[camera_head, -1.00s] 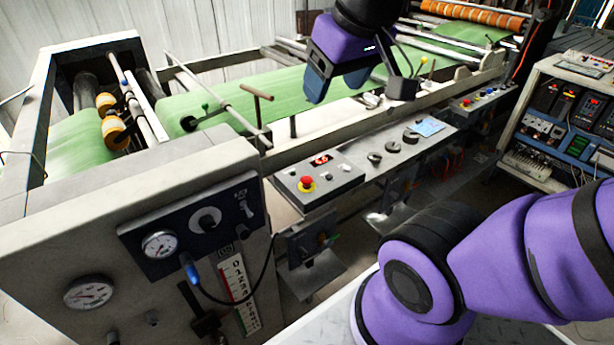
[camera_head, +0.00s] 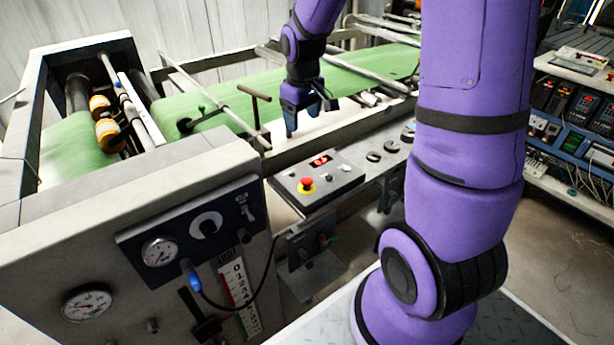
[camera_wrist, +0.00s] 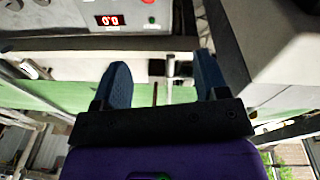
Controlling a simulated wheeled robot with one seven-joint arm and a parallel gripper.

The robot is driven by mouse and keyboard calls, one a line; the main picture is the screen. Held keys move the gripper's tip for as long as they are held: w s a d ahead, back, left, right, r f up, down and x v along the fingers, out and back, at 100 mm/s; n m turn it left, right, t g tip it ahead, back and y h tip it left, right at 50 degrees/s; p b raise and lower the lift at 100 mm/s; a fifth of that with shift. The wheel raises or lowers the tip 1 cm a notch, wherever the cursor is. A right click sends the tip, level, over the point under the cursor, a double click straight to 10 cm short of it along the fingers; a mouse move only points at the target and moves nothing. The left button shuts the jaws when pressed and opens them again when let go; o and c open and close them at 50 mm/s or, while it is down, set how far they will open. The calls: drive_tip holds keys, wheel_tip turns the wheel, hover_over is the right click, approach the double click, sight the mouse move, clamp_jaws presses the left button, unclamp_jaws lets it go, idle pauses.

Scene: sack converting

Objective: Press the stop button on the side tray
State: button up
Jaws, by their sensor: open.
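My gripper (camera_head: 309,118) is open and empty in the head view. It points down above and behind the control box, apart from the button. In the wrist view both blue fingers of my gripper (camera_wrist: 162,72) show spread with nothing between them. The control box (camera_wrist: 75,16) with its lit red display lies at the top there. A red part cut by the top edge may be the stop button.
A T-shaped handle (camera_head: 255,98) and a long rail stand left of my gripper. The green web (camera_head: 215,110) runs behind it. A grey cabinet with gauges (camera_head: 160,252) stands at the front left. Dark knobs (camera_head: 374,156) sit right of the control box.

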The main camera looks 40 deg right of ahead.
drive_tip(key=g, duration=0.1)
hover_over(307, 180)
wheel_tip(307, 180, down, 14)
drive_tip(key=r, duration=0.1)
drive_tip(key=shift+n+y, duration=0.3)
wheel_tip(307, 180, down, 11)
drive_tip(key=shift+d+f, duration=0.1)
drive_tip(key=shift+f, duration=0.05)
clamp_jaws()
drive_tip(key=shift+f, duration=0.45)
unclamp_jaws()
wheel_tip(307, 180, up, 11)
